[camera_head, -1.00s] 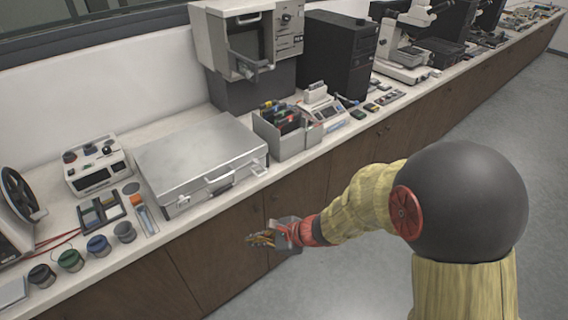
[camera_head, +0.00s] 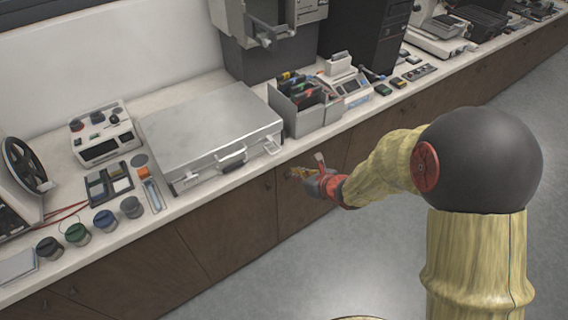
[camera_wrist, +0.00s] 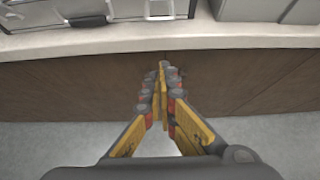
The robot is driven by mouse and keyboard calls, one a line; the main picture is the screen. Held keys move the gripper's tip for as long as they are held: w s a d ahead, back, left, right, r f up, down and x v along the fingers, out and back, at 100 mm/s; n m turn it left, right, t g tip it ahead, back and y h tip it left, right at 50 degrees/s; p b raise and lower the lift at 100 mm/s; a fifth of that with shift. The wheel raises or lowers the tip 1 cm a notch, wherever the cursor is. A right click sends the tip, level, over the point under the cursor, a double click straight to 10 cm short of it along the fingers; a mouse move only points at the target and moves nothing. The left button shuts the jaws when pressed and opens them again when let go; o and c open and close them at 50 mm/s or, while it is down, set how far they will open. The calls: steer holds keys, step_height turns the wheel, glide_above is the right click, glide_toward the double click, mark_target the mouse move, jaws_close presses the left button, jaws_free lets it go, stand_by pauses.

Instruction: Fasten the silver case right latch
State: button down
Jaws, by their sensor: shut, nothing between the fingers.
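The silver case (camera_head: 213,128) lies closed-lidded on the counter in the head view. Its handle (camera_head: 232,158) is on the front face. The right latch (camera_head: 272,145) sits at the right end of that face and seems to stick out from it; the left latch (camera_head: 189,181) is at the other end. My gripper (camera_head: 291,172) is shut and empty, in front of the counter edge and below the right latch, apart from it. In the wrist view my gripper (camera_wrist: 163,68) points at the counter front, with the case's front (camera_wrist: 85,8) at the top edge, partly cut off.
A grey bin (camera_head: 303,112) with coloured items stands just right of the case. A small tray (camera_head: 108,184) and several small pots are to its left. The counter edge (camera_wrist: 230,42) and the brown cabinet doors (camera_head: 235,222) lie close to my gripper. The floor in front is clear.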

steer(key=b+x, duration=0.3)
steer(key=x, duration=0.7)
steer(key=r, duration=0.2)
steer(key=w+r, duration=0.1)
steer(key=shift+a+r, duration=0.35)
steer(key=shift+s+r, duration=0.1)
steer(key=shift+r+p, duration=0.15)
steer(key=shift+p, duration=0.4)
steer(key=shift+r+g+p, duration=0.1)
steer(key=shift+g+p, duration=0.2)
steer(key=shift+p, duration=0.4)
steer(key=shift+r+g+h+p, duration=0.45)
steer(key=shift+g+h+p, duration=0.05)
steer(key=shift+p, duration=1.9)
